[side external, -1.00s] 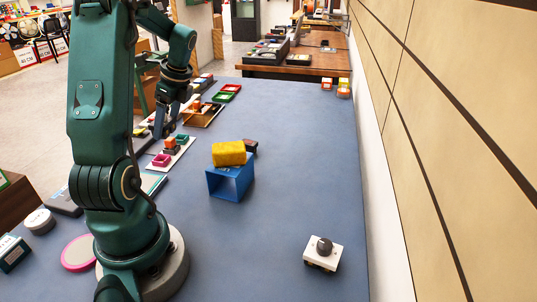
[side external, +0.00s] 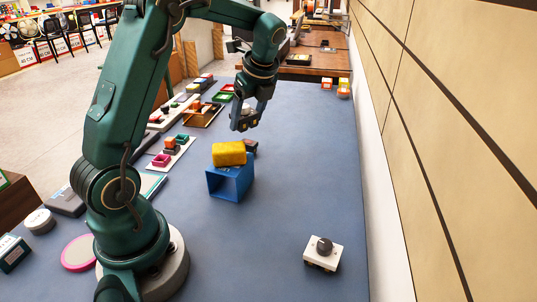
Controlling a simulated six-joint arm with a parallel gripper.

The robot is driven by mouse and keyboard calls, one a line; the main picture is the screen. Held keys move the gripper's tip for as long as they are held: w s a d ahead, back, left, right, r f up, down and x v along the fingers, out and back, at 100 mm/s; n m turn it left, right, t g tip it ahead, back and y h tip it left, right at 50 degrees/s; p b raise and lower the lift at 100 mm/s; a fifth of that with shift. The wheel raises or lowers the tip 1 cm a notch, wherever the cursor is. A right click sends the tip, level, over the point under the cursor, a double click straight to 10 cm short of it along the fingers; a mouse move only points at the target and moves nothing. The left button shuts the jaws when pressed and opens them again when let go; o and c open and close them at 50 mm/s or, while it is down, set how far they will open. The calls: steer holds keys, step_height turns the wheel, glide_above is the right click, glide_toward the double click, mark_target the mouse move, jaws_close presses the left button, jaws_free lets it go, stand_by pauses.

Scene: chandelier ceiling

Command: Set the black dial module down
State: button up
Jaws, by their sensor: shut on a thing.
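My gripper (side external: 245,120) points down above the table, behind and above a yellow block. It is shut on a small dark thing (side external: 243,123), mostly hidden between the fingers. I cannot make out a dial on it. A white block with a dark round knob (side external: 323,247) stands apart at the front right of the table.
The yellow block (side external: 229,153) lies on a blue open box (side external: 231,183). A dark object (side external: 251,146) is just behind them. Trays and small modules line the left edge, including a white board with coloured blocks (side external: 170,153).

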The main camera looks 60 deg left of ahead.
steer(key=w+d+m+t, duration=0.1)
steer(key=w+d+m, duration=0.3)
steer(key=d, duration=0.6)
steer(key=m+t, duration=0.1)
steer(key=m, duration=0.1)
glide_above(308, 197)
steer(key=d, duration=0.1)
steer(key=f, duration=1.1)
steer(key=shift+s+d+f, duration=0.15)
steer(key=shift+s+d, duration=0.05)
steer(key=shift+s, duration=0.1)
steer(key=shift+f+h, duration=0.1)
steer(key=shift+h, duration=0.2)
steer(key=o, duration=1.3)
steer(key=shift+o, duration=0.2)
steer(key=s+d+r+n+h, duration=0.1)
steer(key=s+r+n, duration=0.2)
steer(key=r, duration=0.5)
steer(key=s+d+r+n, duration=0.2)
steer(key=s+r, duration=0.1)
steer(key=r, duration=0.4)
steer(key=s+n+t+h, duration=0.3)
steer(key=s+n+t, duration=0.1)
steer(key=s+n, duration=0.9)
steer(key=n, duration=0.4)
steer(key=shift+a, duration=0.35)
